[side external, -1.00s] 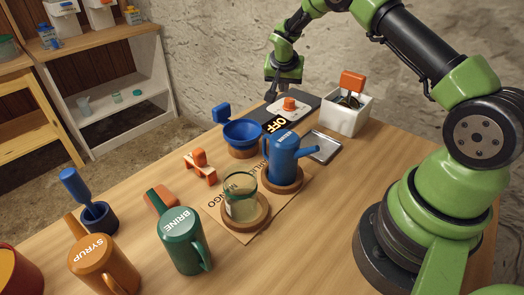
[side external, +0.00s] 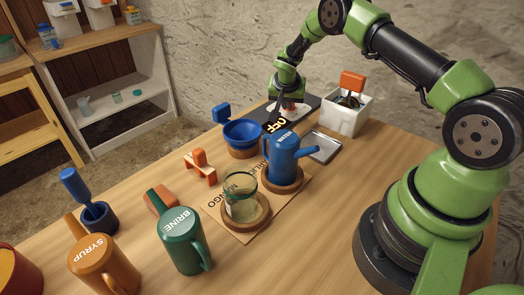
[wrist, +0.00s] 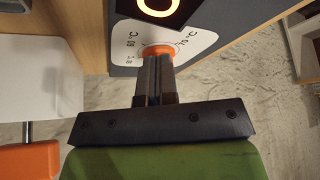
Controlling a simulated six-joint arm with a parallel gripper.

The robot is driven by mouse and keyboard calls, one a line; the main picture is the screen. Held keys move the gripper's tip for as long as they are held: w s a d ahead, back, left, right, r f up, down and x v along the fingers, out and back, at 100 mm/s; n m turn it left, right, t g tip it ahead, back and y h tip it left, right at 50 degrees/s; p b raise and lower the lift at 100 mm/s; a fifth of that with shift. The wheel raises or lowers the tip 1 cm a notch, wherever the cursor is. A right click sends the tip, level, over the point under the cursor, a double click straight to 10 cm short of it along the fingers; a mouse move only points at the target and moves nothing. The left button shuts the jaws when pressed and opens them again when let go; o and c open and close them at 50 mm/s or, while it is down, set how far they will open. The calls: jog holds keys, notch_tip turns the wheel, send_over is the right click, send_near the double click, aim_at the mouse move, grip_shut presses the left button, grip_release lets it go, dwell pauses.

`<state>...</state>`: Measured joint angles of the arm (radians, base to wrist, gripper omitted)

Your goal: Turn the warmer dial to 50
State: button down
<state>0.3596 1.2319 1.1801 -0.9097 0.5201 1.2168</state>
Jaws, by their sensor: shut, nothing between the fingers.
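The warmer (side external: 309,100) is a dark unit at the back of the table. Its orange dial sits on a white scale plate, partly hidden behind my gripper in the side view. In the wrist view the orange dial (wrist: 160,50) shows just beyond my fingertips, on the white plate (wrist: 197,42) marked 60 °C and 70 °C; a smaller mark at the left is hard to read. My gripper (wrist: 154,62) is shut and empty, its fingertips at the dial and overlapping its lower part. I cannot tell whether they touch. The dial's pointer is hidden.
A white box (side external: 345,112) with an orange-handled tool stands right of the warmer.

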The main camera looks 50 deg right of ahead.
jog(key=shift+f, duration=0.25)
dwell(0.3)
jog(key=shift+s+d, duration=0.15)
jog(key=shift+s, duration=0.2)
jog(key=shift+s+d+f, duration=0.1)
jog(key=shift+s+d, duration=0.05)
jog(key=shift+s, duration=0.05)
dwell(0.3)
jog(key=shift+s, duration=0.15)
jog(key=shift+s+a, duration=0.1)
jog(key=shift+a, duration=0.25)
jog(key=r, duration=0.6)
jog(key=shift+w, duration=0.2)
jog(key=shift+r, duration=0.2)
jog(key=shift+a, duration=0.1)
